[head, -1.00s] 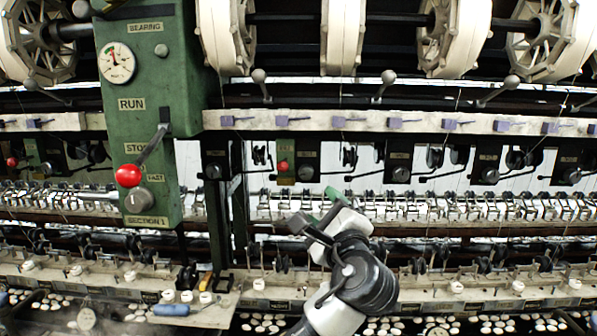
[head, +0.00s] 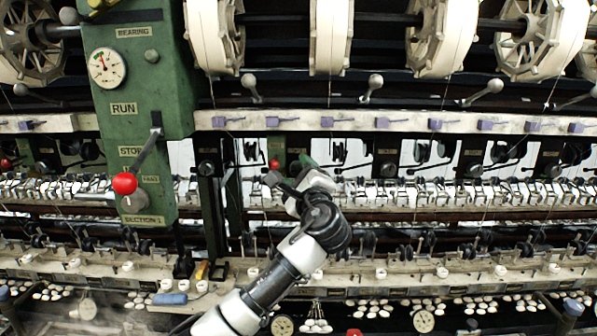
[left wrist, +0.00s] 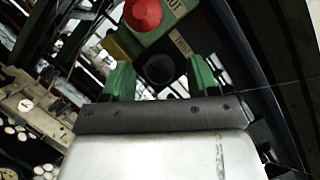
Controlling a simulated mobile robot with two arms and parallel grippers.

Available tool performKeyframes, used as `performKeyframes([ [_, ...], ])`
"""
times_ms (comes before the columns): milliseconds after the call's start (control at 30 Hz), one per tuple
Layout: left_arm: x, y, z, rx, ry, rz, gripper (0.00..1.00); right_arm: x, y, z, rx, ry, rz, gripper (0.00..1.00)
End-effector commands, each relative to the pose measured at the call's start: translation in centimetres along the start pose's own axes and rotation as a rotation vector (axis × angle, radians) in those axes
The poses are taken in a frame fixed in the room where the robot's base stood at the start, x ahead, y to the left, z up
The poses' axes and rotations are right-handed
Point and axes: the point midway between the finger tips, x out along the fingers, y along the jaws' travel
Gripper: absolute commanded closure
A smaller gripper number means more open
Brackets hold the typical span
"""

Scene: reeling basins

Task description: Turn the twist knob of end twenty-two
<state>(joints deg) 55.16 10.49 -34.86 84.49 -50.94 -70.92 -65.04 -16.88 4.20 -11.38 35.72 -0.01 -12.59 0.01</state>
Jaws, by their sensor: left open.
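My left gripper (head: 300,170) is open in front of a small green end panel under the rail. In the left wrist view its two green fingers (left wrist: 160,80) stand on either side of a round black knob (left wrist: 160,68). Whether they touch the knob I cannot tell. The knob sits on the green panel (left wrist: 150,42) below a red button (left wrist: 142,14), which also shows in the head view (head: 274,164). The panel has small label plates; I cannot read an end number. In the head view my gripper hides the knob. My right gripper is not in view.
A green control column (head: 140,75) with a gauge and a red-knobbed lever (head: 125,183) stands to the left. A row of metal guides (head: 440,192) runs alongside my gripper. Cream reels (head: 440,38) hang above, and basins with white cocoons (head: 480,308) lie below.

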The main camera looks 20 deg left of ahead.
Motion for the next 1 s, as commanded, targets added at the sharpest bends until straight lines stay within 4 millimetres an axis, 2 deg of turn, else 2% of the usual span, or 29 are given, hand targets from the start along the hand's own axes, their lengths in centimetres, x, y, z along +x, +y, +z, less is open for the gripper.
performKeyframes([
  [100,0.0,0.0,0.0,0.0,0.0,0.0,0.41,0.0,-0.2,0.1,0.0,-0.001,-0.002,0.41],
  [133,0.0,0.0,0.0,0.0,0.0,0.0,0.44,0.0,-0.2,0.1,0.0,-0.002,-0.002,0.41],
  [433,0.0,0.0,0.0,0.001,0.0,0.001,0.9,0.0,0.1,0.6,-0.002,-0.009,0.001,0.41],
  [767,-0.1,0.1,-0.1,-0.044,0.001,0.02,0.9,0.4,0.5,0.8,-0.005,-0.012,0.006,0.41],
  [1000,-0.2,0.1,-0.2,-0.182,0.002,0.077,0.9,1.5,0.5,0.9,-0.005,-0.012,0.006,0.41],
])
